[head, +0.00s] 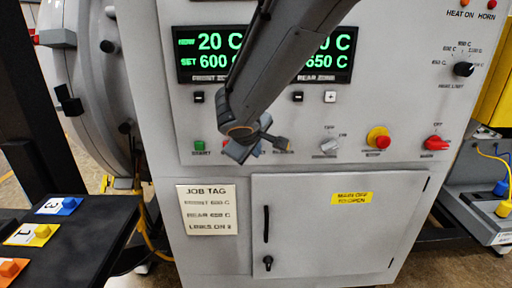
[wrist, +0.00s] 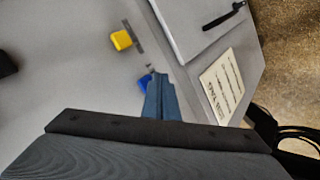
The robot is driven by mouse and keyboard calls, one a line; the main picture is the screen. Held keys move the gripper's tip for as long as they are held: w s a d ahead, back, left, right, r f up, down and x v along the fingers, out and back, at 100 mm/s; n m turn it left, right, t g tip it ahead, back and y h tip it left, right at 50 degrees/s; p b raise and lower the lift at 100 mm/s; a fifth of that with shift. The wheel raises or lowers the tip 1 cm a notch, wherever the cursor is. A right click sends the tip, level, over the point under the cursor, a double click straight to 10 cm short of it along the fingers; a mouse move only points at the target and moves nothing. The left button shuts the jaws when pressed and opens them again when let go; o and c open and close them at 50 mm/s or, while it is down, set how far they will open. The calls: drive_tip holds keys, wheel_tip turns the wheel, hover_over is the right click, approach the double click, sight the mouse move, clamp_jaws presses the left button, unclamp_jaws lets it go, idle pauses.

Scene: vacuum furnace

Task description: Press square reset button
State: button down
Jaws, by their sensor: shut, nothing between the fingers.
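The blue button (wrist: 145,82), the likely reset button, shows in the wrist view right beside the tips of my gripper (wrist: 161,92). The fingers cover part of it, and I cannot tell whether they touch it. In the head view my gripper (head: 242,151) is in front of the lower button row of the grey panel and hides most of this spot. The gripper is shut and empty. A yellow square button (wrist: 122,40) is beyond the blue one in the wrist view, apart from the fingers.
A green start button (head: 199,146) is left of my gripper. To the right are a grey selector (head: 329,146), a yellow-collared red button (head: 378,138) and a red switch (head: 436,143). Below are a job tag (head: 207,210) and a cabinet door (head: 335,235) with a protruding handle (head: 266,223).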

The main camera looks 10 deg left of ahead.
drive_tip(key=shift+w, duration=0.1)
drive_tip(key=shift+w+a+b, duration=0.1)
drive_tip(key=shift+w+b, duration=0.2)
drive_tip(key=shift+w+a, duration=0.1)
drive_tip(key=shift+w, duration=0.35)
idle(1.0)
drive_tip(key=shift+s, duration=0.1)
drive_tip(key=shift+s+d+b, duration=0.2)
drive_tip(key=shift+s+b, duration=0.45)
drive_tip(key=shift+s, duration=0.1)
drive_tip(key=s+b, duration=0.1)
drive_tip(key=s, duration=0.1)
drive_tip(key=s+d+b, duration=0.1)
drive_tip(key=s, duration=0.2)
drive_tip(key=shift+d, duration=0.1)
idle(0.4)
idle(0.4)
